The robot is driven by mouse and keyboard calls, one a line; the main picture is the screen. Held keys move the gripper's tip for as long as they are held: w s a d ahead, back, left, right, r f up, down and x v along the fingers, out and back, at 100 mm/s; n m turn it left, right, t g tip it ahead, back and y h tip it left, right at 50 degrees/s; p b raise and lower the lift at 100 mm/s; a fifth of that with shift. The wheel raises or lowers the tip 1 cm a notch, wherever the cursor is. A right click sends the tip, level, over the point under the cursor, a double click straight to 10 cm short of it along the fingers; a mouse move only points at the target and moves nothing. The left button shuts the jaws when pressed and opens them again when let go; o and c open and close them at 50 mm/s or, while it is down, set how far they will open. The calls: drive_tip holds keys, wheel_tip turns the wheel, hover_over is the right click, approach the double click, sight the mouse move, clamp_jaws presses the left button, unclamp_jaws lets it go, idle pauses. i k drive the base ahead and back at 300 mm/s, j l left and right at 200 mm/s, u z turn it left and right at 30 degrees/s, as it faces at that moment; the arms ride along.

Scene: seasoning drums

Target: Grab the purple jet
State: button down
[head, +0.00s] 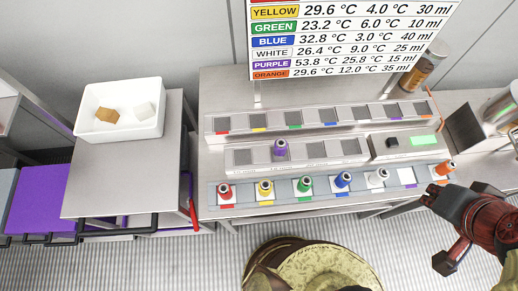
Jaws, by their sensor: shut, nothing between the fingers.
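The purple jet (280,147) is a small nozzle with a light top. It stands upright in the middle row of slots on the steel bench, left of the row's centre. My gripper (433,198) is at the right, in front of the bench's front row and near the orange jet (445,169). It is dark, shut and empty, well apart from the purple jet. Its fingertips are small and hard to make out.
The front rack holds red (226,194), yellow (265,190), green (304,186), blue (343,181) and white (377,177) jets. A purple-marked front slot (407,178) is empty. A white bin (120,125) stands left. A sign (350,40) hangs behind.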

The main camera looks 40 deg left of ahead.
sight(280, 147)
drive_tip(key=u, duration=1.6)
